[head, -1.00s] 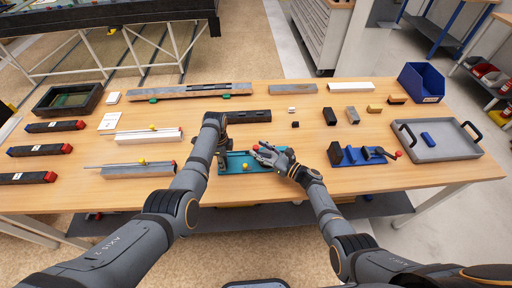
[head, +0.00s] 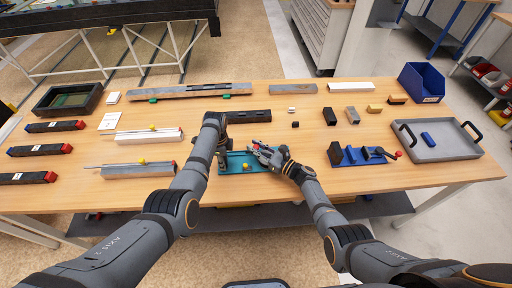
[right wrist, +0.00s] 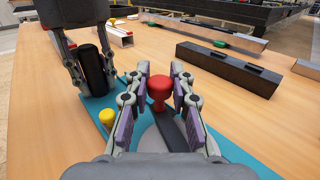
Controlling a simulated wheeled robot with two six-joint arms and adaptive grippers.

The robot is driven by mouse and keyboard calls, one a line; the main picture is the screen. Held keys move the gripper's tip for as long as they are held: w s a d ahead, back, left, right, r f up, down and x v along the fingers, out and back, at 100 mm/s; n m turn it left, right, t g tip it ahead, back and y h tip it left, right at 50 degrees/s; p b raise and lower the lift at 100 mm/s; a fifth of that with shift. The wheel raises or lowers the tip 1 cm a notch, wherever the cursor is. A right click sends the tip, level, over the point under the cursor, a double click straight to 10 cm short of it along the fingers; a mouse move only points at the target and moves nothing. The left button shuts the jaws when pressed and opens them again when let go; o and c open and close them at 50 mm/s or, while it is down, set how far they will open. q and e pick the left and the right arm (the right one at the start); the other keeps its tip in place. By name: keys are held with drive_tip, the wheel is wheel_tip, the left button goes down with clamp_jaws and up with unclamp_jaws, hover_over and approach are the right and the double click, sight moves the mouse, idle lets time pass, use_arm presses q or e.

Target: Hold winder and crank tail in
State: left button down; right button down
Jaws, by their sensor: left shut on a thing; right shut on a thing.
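The winder is a teal base (head: 235,168) at the table's front middle, with a black upright cylinder (right wrist: 92,70), a yellow knob (right wrist: 106,117) and a dark crank arm (right wrist: 172,131) with a red knob (right wrist: 159,88). My left gripper (head: 222,166) is shut on the black cylinder; its fingers also show in the right wrist view (right wrist: 92,62). My right gripper (head: 261,150) is shut on the red knob, with a finger on each side of it in the right wrist view (right wrist: 159,86). I cannot make out a tail.
A black slotted bar (head: 249,116) lies behind the winder. A blue crank fixture (head: 365,156) and a grey tray (head: 445,147) are to the right. Metal channels (head: 125,170) and several black bars (head: 30,178) lie to the left. Bare wood lies between the fixtures.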

drive_tip(key=shift+w+d+m+t+h, duration=0.1)
drive_tip(key=shift+w+m+t+h, duration=0.1)
drive_tip(key=shift+m+t+h, duration=0.4)
drive_tip(key=shift+w+m+t+h, duration=0.2)
drive_tip(key=shift+m+t+h, duration=0.3)
drive_tip(key=shift+h, duration=0.1)
drive_tip(key=shift+w+d+m+t+h, duration=0.25)
drive_tip(key=shift+m+t+h, duration=0.35)
drive_tip(key=shift+h, duration=0.3)
drive_tip(key=shift+w+d+m+t+h, duration=0.25)
drive_tip(key=shift+m+t+h, duration=0.3)
drive_tip(key=shift+h, duration=0.35)
drive_tip(key=c, duration=1.1)
unclamp_jaws()
drive_tip(key=shift+c, duration=0.2)
drive_tip(key=v, duration=1.1)
drive_tip(key=shift+s+d, duration=0.15)
drive_tip(key=shift+s, duration=0.05)
drive_tip(key=shift+s+d, duration=0.15)
drive_tip(key=shift+s, duration=0.15)
